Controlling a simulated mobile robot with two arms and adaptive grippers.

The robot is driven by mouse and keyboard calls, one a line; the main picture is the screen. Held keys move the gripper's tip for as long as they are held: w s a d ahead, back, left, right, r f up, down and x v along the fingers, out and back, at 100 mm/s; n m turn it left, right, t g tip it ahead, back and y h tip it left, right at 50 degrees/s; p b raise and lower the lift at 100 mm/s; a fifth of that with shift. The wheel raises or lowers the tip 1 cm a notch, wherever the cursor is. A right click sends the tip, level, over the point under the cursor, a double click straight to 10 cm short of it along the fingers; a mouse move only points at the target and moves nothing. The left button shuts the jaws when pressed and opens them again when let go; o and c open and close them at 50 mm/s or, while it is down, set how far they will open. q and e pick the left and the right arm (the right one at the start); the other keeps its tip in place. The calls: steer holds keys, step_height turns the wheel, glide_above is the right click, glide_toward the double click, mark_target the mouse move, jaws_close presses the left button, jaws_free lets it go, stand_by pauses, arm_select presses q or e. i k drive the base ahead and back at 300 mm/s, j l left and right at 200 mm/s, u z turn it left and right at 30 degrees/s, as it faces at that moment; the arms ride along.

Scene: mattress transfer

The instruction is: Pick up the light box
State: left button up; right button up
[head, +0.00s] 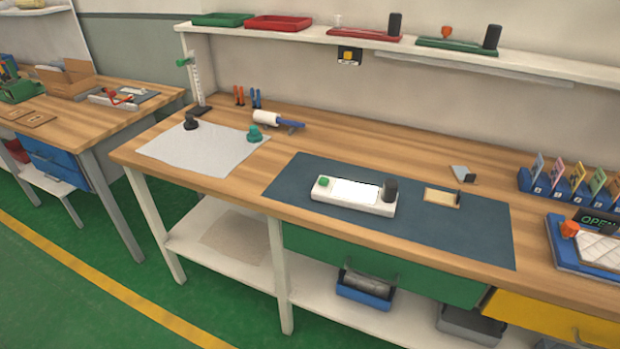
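A white box with a bright, plain top panel (354,193), which looks like the light box, lies on the dark blue-grey mat (300,176) on the long wooden workbench. A green knob (323,181) is at its left end and a dark upright cylinder (390,189) at its right end. Nothing touches the box from above. Neither of my grippers is in view.
A small wooden-framed piece (442,197) lies right of the box. A grey cloth (200,150) with dark and green knobs lies left. A white roller (267,118) is behind. A blue card rack (570,190) and OPEN sign (597,222) stand right. A shelf (350,40) runs above.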

mark_target(364, 198)
steer(key=i+j+z, duration=0.35)
steer(key=i, duration=0.15)
steer(key=i+j+z, duration=0.35)
steer(key=i+j, duration=0.1)
steer(key=i, duration=0.05)
